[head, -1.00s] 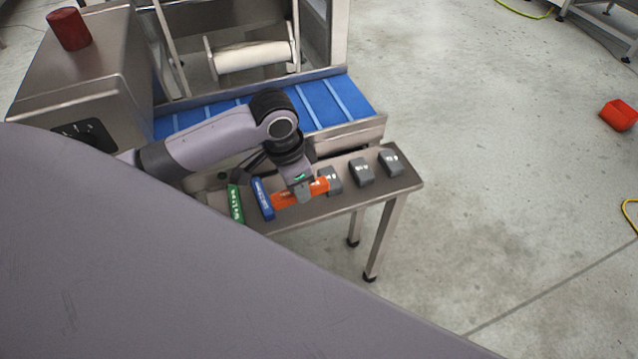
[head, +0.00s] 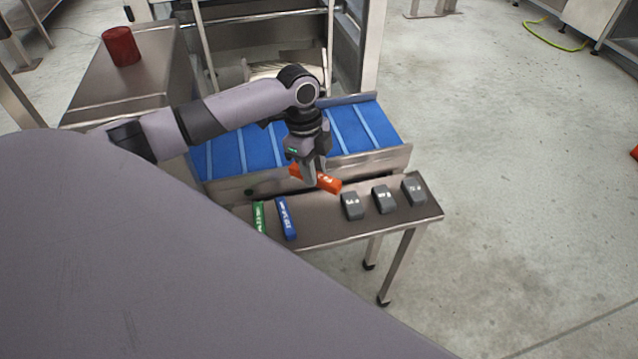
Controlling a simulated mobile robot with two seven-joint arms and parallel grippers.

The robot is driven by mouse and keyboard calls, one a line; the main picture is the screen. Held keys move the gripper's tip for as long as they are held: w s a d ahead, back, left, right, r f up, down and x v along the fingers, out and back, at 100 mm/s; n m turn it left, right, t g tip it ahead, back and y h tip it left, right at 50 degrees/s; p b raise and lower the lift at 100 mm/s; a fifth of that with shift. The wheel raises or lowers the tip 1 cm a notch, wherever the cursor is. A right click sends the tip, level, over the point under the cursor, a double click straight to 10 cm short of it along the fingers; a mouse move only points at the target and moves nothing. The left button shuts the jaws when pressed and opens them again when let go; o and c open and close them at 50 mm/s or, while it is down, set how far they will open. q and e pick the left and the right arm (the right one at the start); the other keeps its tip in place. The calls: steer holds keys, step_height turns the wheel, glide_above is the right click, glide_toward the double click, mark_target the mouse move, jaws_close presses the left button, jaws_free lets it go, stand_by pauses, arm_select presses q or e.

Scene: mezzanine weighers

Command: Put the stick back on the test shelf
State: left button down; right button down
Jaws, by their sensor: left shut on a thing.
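My left gripper (head: 310,172) is shut on an orange stick (head: 328,183). It holds the stick over the shelf, near its back edge beside the blue conveyor; the stick appears clear of the surface. The test shelf (head: 325,228) is a narrow steel table. On it, a green stick (head: 259,217) and a blue stick (head: 286,218) lie at the left. Three grey blocks stand at the right: one (head: 352,206), a second (head: 384,199) and a third (head: 413,191). Part of the orange stick is hidden by the fingers. My right gripper is not in view.
A blue belt conveyor (head: 228,152) with a steel side rail (head: 370,163) runs right behind the shelf. A steel cabinet (head: 140,85) with a dark red cylinder (head: 121,46) stands at the left. Open concrete floor (head: 500,180) lies to the right. A yellow-green hose (head: 553,38) lies far back.

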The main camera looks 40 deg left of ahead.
arm_select(q)
step_height(320, 180, down, 3)
steer(key=shift+b, duration=0.3)
steer(key=b, duration=0.8)
glide_above(317, 218)
steer(key=f, duration=0.6)
steer(key=shift+a+f, duration=0.35)
step_height(317, 218, down, 3)
steer(key=b, duration=0.3)
steer(key=shift+f, duration=0.2)
steer(key=shift+f+b, duration=0.25)
steer(key=shift+b, duration=0.2)
steer(key=shift+r, duration=0.1)
steer(key=c, duration=0.9)
jaws_free()
